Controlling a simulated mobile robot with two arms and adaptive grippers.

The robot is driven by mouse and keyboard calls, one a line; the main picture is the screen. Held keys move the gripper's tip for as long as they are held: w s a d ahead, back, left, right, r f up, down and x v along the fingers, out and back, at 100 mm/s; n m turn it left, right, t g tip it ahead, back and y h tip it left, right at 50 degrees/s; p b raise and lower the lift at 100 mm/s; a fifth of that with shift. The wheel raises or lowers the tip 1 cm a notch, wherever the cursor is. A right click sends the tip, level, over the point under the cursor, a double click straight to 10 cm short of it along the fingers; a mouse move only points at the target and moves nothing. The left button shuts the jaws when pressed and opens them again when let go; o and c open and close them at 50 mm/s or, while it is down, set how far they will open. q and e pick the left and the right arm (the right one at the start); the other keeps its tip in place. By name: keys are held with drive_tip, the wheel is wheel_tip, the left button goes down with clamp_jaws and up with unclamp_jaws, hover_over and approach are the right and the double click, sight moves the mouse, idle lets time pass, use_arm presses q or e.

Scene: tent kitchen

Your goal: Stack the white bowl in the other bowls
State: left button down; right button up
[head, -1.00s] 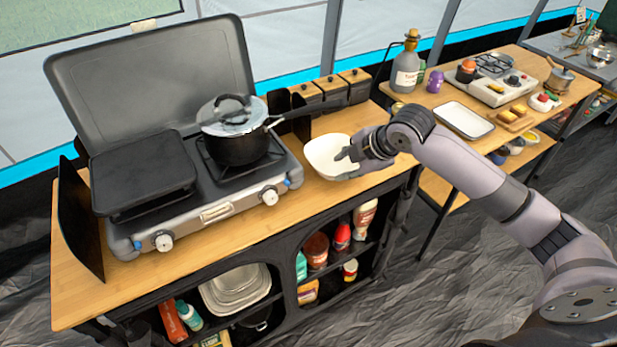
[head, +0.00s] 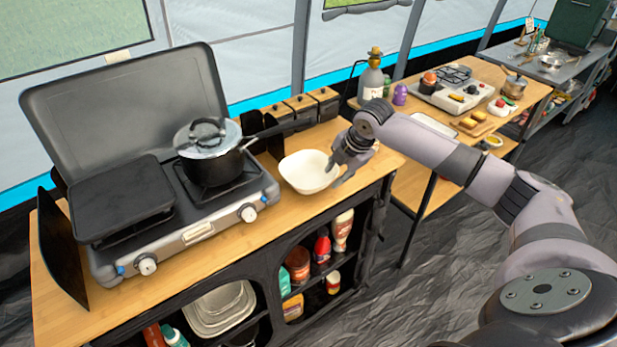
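The white bowl (head: 304,172) is upright on the wooden counter, just right of the stove. My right gripper (head: 338,172) is at the bowl's right rim, with one finger over the inside and one outside. I cannot tell whether the fingers press on the rim or stand open around it. Stacked pale, square-cornered dishes (head: 222,308) are on the shelf under the counter; these may be the other bowls. My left gripper is not in view.
Black boxes with wooden lids (head: 300,108) are behind the bowl. A second table (head: 415,178) stands to the right. The counter in front of the bowl is narrow.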

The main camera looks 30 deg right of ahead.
sight(329, 182)
drive_tip(key=shift+w+f, duration=0.25)
drive_tip(key=shift+f, duration=0.25)
drive_tip(key=p+x, duration=0.1)
drive_tip(key=x, duration=0.3)
drive_tip(key=shift+w+f+p, duration=0.15)
drive_tip(key=shift+w+p, duration=0.05)
drive_tip(key=shift+p, duration=0.1)
drive_tip(key=shift+w+f, duration=0.15)
drive_tip(key=shift+f, duration=0.2)
drive_tip(key=shift+c, duration=0.2)
clamp_jaws()
drive_tip(key=shift+r, duration=0.1)
